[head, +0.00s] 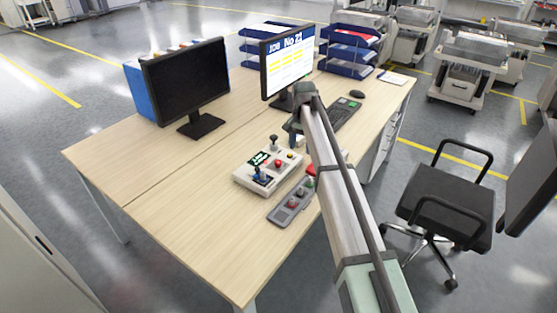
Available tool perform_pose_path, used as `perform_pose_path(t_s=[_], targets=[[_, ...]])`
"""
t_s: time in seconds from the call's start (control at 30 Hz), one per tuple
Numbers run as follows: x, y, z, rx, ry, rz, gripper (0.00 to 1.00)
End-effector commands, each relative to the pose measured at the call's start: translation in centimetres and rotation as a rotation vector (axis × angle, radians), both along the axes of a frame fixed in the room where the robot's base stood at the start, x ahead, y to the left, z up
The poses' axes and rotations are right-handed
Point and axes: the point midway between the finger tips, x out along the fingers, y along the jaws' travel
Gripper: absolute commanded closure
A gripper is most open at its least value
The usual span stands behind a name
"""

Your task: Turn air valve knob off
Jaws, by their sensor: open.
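No part is clearly marked as the air valve knob. A white control box (268,172) on the desk bears a black-topped stick, red buttons, a small green-lit panel and a dark blue lever or knob (262,174). A grey control box (291,204) with red knobs or buttons lies just right of it, with a red and a green part at its far end, partly behind my arm. My arm rises from the bottom right and bends above the desk, right of the boxes.
The wooden desk (215,235) is clear in front and left of the boxes. Two monitors (187,82) (288,64), a keyboard (345,113), a mouse (357,94) and blue trays (348,53) stand behind. A black chair (445,205) is at right.

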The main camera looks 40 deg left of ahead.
Motion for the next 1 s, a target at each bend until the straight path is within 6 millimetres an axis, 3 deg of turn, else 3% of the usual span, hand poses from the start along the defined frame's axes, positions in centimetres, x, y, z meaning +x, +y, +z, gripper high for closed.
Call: perform_pose_path(t_s=[0.03, 0.13, 0.23, 0.37, 0.57, 1.0], targets=[[-0.4, 2.7, 1.6, 0.0, -0.001, 0.009, 0.45], [-1.6, 5.6, 3.5, 0.0, -0.001, 0.013, 0.45], [-2.5, 7.2, 4.6, -0.001, 0.001, 0.014, 0.45], [-2.9, 7.9, 4.8, -0.001, 0.002, 0.015, 0.45], [-3.0, 7.8, 2.5, -0.002, 0.002, 0.015, 0.45], [-2.9, 7.7, -5.1, -0.002, 0.003, 0.015, 0.45]])
